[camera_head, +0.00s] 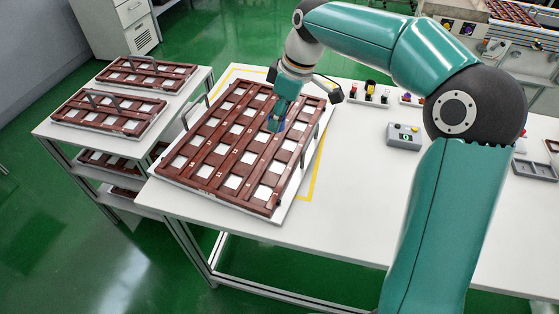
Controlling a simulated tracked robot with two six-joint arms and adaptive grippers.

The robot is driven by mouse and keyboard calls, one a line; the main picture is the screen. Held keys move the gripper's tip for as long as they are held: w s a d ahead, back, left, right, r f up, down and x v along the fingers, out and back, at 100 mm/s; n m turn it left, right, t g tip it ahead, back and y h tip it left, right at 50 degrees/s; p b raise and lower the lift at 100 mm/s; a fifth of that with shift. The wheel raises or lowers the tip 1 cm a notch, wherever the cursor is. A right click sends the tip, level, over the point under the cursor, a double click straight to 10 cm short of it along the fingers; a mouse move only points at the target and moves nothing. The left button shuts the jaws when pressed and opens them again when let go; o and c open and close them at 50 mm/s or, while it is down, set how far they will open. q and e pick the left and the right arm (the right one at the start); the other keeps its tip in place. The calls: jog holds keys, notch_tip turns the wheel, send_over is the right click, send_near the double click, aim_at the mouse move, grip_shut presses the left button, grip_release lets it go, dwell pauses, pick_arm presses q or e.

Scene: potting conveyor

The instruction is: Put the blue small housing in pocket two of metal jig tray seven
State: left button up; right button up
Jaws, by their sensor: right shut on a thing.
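My right arm reaches in from the right, and its gripper (279,118) points down over the right half of a large reddish-brown jig tray (213,190). The gripper is shut on the blue small housing (275,126), of which only a small blue patch shows at the fingertips. The housing is low at one of the tray's pockets; I cannot tell whether it touches the tray. The tray has rows of pockets with white bottoms and a metal handle at each side. Its number and pocket numbers are too small to read. My left gripper is not in view.
The tray lies on a white table (340,222), inside a yellow outline. Small coloured parts (370,92) and a grey device (404,136) stand to the right. A rack (120,150) at left holds more brown trays. The table's front middle is clear.

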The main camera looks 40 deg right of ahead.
aim_at(275, 168)
notch_tip(275, 168, down, 14)
jog(key=shift+f, duration=0.2)
dwell(0.4)
jog(key=shift+f, duration=0.2)
jog(key=o, duration=0.9)
jog(key=shift+r, duration=0.1)
jog(key=shift+r, duration=0.1)
jog(key=v, duration=1.2)
